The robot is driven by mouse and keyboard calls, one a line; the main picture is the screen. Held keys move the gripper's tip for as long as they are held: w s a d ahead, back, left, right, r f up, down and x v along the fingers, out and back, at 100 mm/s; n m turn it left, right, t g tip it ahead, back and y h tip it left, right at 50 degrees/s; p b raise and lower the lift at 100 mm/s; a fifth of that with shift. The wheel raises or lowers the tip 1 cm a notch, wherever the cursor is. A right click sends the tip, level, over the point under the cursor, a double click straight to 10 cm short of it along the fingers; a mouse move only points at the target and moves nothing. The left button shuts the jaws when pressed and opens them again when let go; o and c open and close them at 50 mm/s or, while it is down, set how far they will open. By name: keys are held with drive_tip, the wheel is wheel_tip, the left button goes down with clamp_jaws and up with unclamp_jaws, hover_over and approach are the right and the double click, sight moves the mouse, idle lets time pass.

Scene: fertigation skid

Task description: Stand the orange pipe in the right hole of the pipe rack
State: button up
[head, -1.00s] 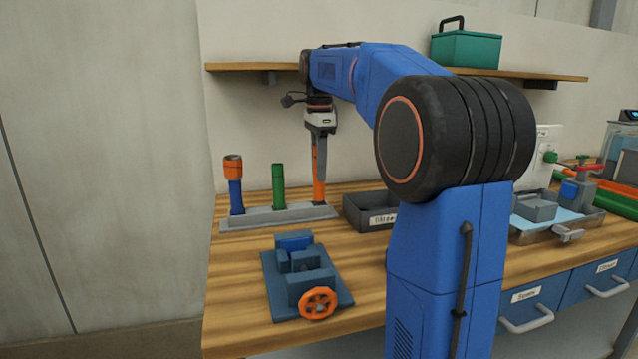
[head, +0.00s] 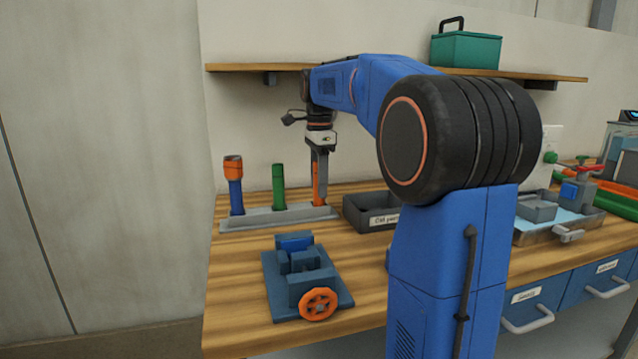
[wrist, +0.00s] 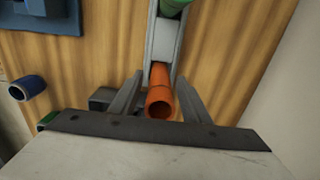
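The orange pipe (head: 316,184) stands upright in the right hole of the grey pipe rack (head: 262,217). In the wrist view the orange pipe (wrist: 160,100) rises from the rack (wrist: 163,42), its open end facing the camera. My gripper (head: 320,182) is over it, pointing down, with fingers beside the pipe. In the wrist view my gripper (wrist: 160,77) is open, with a gap between the pipe and each finger. The fingers hide part of the pipe in the head view.
A green pipe (head: 278,187) stands in the middle hole, and a blue pipe (head: 236,196) with an orange top stands at the left. A dark bin (head: 366,211) is close on the rack's right. A vise-like device (head: 307,275) sits in front. A shelf (head: 245,67) hangs above.

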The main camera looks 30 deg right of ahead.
wheel_tip(320, 180, up, 11)
drive_tip(key=shift+f, duration=0.1)
drive_tip(key=shift+r, duration=0.75)
idle(0.3)
